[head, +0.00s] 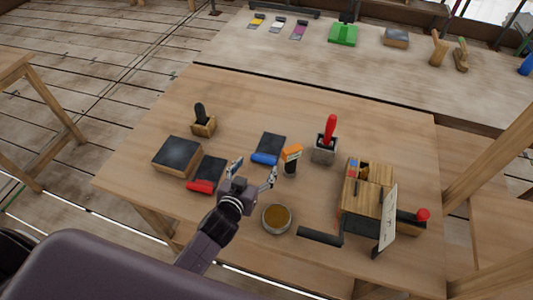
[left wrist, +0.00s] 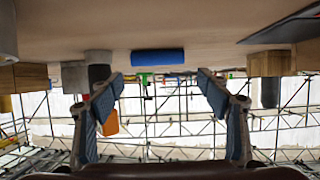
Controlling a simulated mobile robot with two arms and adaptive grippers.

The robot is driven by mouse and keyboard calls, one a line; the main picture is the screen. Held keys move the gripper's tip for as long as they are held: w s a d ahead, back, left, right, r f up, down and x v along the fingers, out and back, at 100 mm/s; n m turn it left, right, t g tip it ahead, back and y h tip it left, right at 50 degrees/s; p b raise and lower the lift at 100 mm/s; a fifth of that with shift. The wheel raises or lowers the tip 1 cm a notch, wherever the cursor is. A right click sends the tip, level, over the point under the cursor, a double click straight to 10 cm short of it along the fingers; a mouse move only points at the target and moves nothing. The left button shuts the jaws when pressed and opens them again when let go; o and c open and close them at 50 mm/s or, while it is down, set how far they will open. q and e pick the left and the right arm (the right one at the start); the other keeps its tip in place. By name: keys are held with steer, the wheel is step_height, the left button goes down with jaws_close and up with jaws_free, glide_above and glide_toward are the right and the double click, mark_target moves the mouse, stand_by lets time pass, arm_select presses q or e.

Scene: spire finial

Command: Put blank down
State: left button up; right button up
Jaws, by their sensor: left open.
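My left gripper (head: 255,172) is open and empty over the middle of the near table, its fingers pointing away. In the left wrist view both fingers (left wrist: 165,85) are spread with nothing between them. I cannot tell for sure which thing is the blank. A wooden box-like fixture (head: 366,200) at the right has small wood and blue pieces in its top. A dark item with an orange top (head: 291,160) stands just right of the fingertips. A dark pad with a blue roll-like edge (head: 268,148) lies beyond the gripper. My right gripper is not in view.
A dark-topped block (head: 177,157), a red-edged dark pad (head: 208,174) and a small wooden holder (head: 204,127) are at left. A round bowl (head: 277,219) stands close by the arm. A red-handled tool (head: 329,137) stands behind. The far table (head: 270,50) holds several items.

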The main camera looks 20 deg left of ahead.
mark_target(263, 159)
arm_select(q)
steer(key=shift+d+f+p+x, duration=0.1)
steer(key=shift+p+x, duration=0.2)
steer(key=shift+x, duration=1.2)
steer(key=shift+d+f+p+x, duration=0.15)
steer(key=shift+p+x, duration=0.1)
steer(key=shift+x, duration=1.2)
steer(key=shift+s, duration=0.1)
steer(key=shift+a, duration=0.1)
steer(key=c, duration=1.2)
steer(key=shift+r, duration=0.1)
steer(key=shift+c, duration=0.7)
